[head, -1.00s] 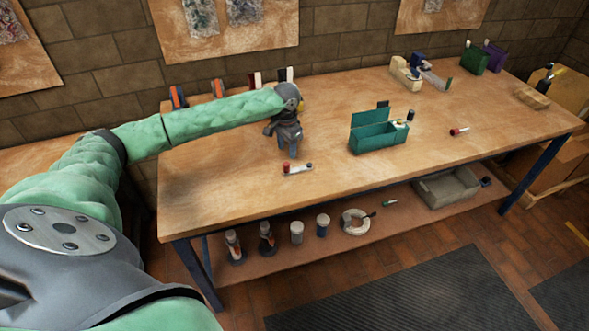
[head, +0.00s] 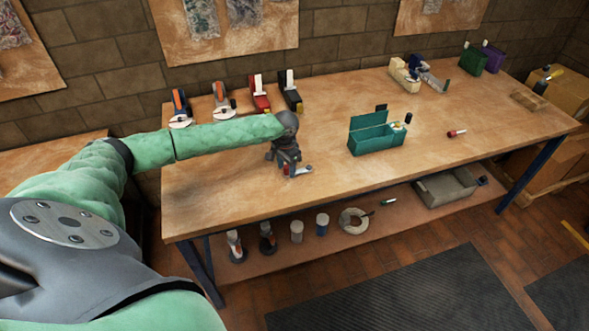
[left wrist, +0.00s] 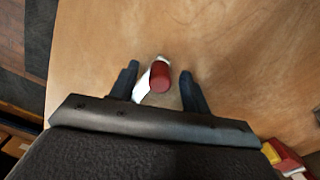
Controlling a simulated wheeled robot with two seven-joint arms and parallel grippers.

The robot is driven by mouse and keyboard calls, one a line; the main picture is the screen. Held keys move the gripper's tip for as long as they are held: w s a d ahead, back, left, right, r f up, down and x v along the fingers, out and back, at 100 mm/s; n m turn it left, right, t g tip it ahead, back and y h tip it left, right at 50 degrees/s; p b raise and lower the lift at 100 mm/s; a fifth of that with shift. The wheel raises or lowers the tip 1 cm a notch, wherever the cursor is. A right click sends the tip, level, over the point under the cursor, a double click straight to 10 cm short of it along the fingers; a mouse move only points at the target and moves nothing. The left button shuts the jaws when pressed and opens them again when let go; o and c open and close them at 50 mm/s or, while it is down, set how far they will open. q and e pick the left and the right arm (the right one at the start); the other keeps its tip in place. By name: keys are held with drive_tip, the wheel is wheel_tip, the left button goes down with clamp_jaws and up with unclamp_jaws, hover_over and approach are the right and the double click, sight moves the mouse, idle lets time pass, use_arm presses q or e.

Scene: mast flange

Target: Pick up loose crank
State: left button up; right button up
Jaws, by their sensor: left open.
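The loose crank is a small light-metal arm with a red knob. In the left wrist view its red knob (left wrist: 160,76) lies between my left gripper's two dark fingers (left wrist: 163,88), with free space on both sides. In the head view the crank (head: 303,170) shows only in part, at the table's front area, behind my left gripper (head: 288,169). The gripper points down over it, open and empty. The rest of the crank is hidden under the gripper. My right gripper is not in view.
A teal open box (head: 378,142) stands right of the gripper on the wooden workbench (head: 330,115). Several clamp-like tools, one red (head: 259,97), line the back edge. A red-handled tool (head: 456,133) lies farther right. Bench space between is clear.

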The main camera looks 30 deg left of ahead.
use_arm(q)
drive_tip(key=shift+f, duration=0.25)
drive_tip(key=shift+c, duration=0.5)
clamp_jaws()
drive_tip(key=shift+r, duration=0.15)
